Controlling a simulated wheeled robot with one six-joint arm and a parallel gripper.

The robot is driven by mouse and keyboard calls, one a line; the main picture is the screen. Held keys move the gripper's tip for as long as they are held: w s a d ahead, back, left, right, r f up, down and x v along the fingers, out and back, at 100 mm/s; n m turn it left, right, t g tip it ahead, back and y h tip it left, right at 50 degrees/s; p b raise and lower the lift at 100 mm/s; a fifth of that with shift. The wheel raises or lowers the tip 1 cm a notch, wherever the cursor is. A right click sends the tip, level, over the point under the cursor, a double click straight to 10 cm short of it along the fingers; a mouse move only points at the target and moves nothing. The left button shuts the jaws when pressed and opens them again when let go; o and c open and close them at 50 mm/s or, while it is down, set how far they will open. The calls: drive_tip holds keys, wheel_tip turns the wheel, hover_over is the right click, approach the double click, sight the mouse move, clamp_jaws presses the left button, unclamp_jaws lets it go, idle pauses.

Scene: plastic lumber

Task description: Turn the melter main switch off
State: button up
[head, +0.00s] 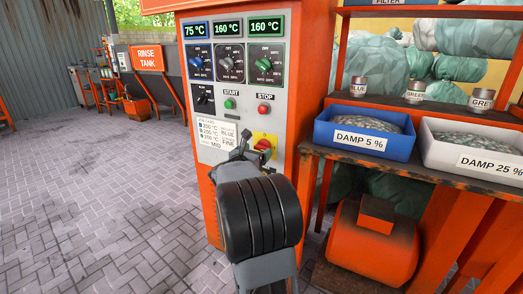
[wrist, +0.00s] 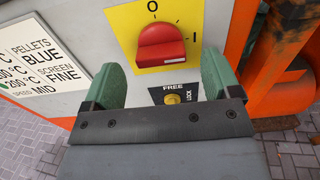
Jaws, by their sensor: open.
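The melter main switch is a red rotary knob (wrist: 162,46) on a yellow plate (wrist: 122,22), marked 0 at the top and I at the right. Its ridge lies roughly level, in line with the I mark rather than the 0. In the head view the red knob (head: 264,144) is low on the right of the orange and grey panel (head: 222,118). My gripper (wrist: 163,72) is open, with green finger pads on either side and slightly below the knob, apart from it. In the head view my gripper (head: 243,152) is just left of the switch, partly hidden by my wrist.
A small FREE/LOCK plate with a yellow knob (wrist: 172,99) sits just below the switch. Above are a green START button (head: 229,104), a red STOP button (head: 264,109) and several dials. A shelf with a blue bin (head: 364,141) stands close on the right. Paving at left is clear.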

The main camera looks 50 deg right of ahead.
sight(260, 149)
drive_tip(key=shift+x, duration=1.9)
drive_tip(key=shift+c, duration=0.4)
drive_tip(key=c, duration=0.8)
drive_tip(key=shift+c, duration=0.2)
